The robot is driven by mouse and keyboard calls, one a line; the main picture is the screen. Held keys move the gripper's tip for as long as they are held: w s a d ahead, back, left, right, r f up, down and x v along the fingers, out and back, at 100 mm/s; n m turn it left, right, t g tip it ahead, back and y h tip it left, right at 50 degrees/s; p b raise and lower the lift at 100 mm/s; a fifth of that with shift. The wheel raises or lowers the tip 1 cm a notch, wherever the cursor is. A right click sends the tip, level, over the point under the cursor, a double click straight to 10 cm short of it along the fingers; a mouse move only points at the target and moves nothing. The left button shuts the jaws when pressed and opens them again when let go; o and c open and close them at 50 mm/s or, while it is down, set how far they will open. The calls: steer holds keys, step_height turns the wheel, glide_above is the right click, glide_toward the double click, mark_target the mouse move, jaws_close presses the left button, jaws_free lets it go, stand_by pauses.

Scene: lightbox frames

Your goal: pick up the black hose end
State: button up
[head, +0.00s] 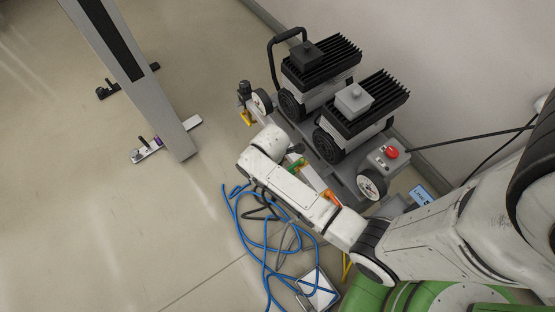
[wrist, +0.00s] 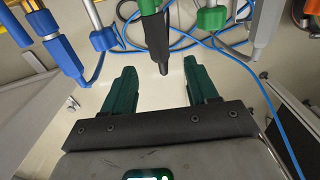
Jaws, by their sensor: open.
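The black hose end (wrist: 156,42) hangs near the top centre of the wrist view, with a dark tapered tip and a green part above it. My gripper (wrist: 158,72) has dark green fingers spread apart, one to the left and one to the right of the tip in the picture. The tip shows in the gap between them, and neither finger visibly touches it. I cannot tell how far it is in depth. In the head view my white arm covers the area, and I cannot make out the gripper or the black hose end there.
Close by hang a blue connector (wrist: 67,56) at left, a green-collared grey one (wrist: 211,18) and a grey one (wrist: 264,28) at right. Blue hose (head: 241,228) tangles on the floor. A wheeled pump cart (head: 343,182) stands by the wall; a grey post (head: 150,95) stands left.

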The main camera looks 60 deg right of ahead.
steer(key=f, duration=0.1)
steer(key=f+b, duration=0.1)
steer(key=f, duration=0.3)
steer(key=shift+s+d, duration=0.1)
steer(key=shift+d, duration=0.15)
jaws_close()
stand_by(0.4)
